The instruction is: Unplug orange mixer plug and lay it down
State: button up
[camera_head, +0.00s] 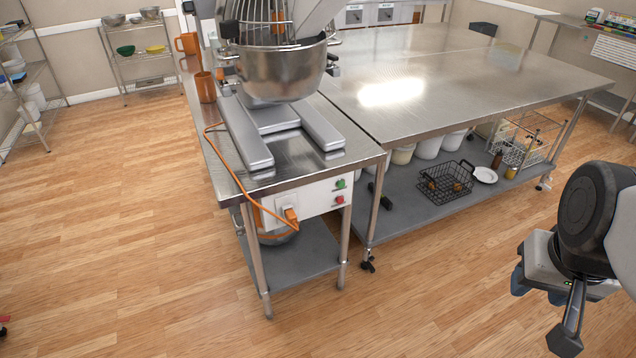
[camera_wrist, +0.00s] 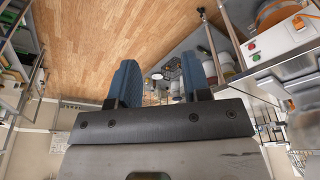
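The orange plug (camera_head: 291,216) sits in the white socket panel (camera_head: 322,194) on the front of the steel table. Its orange cord (camera_head: 232,172) loops from the plug and runs up along the table's left edge toward the mixer (camera_head: 280,70). In the wrist view the plug (camera_wrist: 298,22) shows at the upper right. My gripper (camera_head: 519,281) hangs at the right of the head view, well away from the plug. In the wrist view its two blue fingers (camera_wrist: 159,82) stand apart with nothing between them, so it is open and empty.
A green button (camera_head: 341,184) and a red button (camera_head: 340,200) are on the panel right of the plug. A long steel table (camera_head: 470,85) stands to the right. The wooden floor in front is clear.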

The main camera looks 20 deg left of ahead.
jog(key=shift+o, duration=1.4)
jog(key=w+a+f+n, duration=0.1)
jog(key=w+a, duration=0.3)
jog(key=w, duration=0.3)
jog(key=w+a+f+n+y, duration=0.1)
jog(key=w+a, duration=0.4)
jog(key=w, duration=0.2)
jog(key=shift+a+n, duration=0.3)
jog(key=shift+n, duration=0.1)
jog(key=n+y, duration=0.2)
jog(key=n, duration=0.4)
send_over(293, 216)
jog(key=s+d, duration=0.2)
notch_tip(293, 216, down, 26)
jog(key=shift+r, duration=0.2)
jog(key=shift+f, duration=0.15)
jog(key=shift+x, duration=3.75)
jog(key=shift+w+a, duration=0.1)
